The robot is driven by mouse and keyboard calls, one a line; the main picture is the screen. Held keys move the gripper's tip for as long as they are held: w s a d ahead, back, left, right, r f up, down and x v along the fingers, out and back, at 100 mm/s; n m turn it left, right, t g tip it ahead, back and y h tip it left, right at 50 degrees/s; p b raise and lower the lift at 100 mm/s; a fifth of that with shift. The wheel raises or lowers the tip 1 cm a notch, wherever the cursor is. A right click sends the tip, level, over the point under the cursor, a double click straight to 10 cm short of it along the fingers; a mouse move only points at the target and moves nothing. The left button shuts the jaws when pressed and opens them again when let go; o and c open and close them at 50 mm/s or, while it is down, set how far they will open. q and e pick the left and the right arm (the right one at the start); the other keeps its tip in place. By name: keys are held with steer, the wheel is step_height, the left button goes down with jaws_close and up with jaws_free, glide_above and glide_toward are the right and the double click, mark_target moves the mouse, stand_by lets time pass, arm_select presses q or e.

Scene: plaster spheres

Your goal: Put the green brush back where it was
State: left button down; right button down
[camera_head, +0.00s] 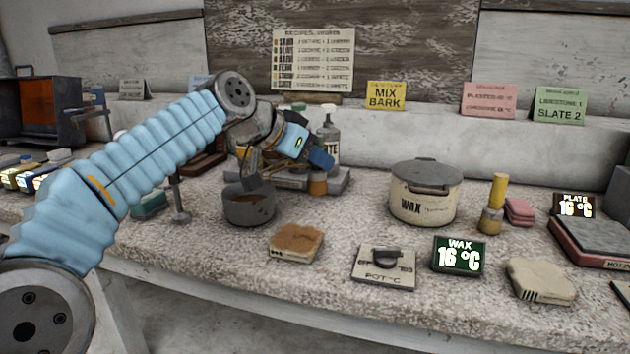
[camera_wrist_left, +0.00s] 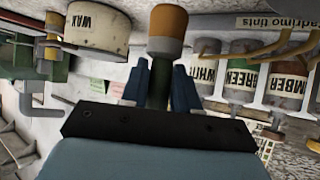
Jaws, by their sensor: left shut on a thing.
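The green brush (camera_wrist_left: 160,82) is in my left gripper (camera_head: 321,160), with its green handle between the two blue fingers in the left wrist view (camera_wrist_left: 157,88). In the head view only the orange-brown lower end (camera_head: 318,187) shows under the fingers; the handle is hidden. The gripper is near a grey block rack (camera_head: 340,180), left of the wax pot (camera_head: 425,197). I cannot tell whether the brush touches the counter. My right gripper is not in view.
A dark bowl (camera_head: 249,207) and a brown-topped sponge (camera_head: 297,242) are near the gripper. A bottle (camera_head: 328,137) stands behind it. A yellow-handled brush (camera_head: 495,200) stands right of the wax pot. The counter between rack and pot looks clear.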

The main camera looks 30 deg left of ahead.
mark_target(314, 177)
arm_select(q)
steer(key=f, duration=0.1)
steer(key=w+f, duration=0.1)
steer(key=f, duration=0.2)
steer(key=shift+w+a+f+b, duration=0.15)
steer(key=shift+a+b, duration=0.15)
steer(key=shift+a, duration=0.1)
steer(key=shift+f, duration=0.3)
steer(key=shift+f, duration=0.1)
steer(key=c, duration=0.8)
jaws_free()
steer(key=shift+c, duration=0.2)
steer(key=shift+r, duration=0.25)
steer(key=v, duration=1.2)
steer(key=shift+f, duration=0.15)
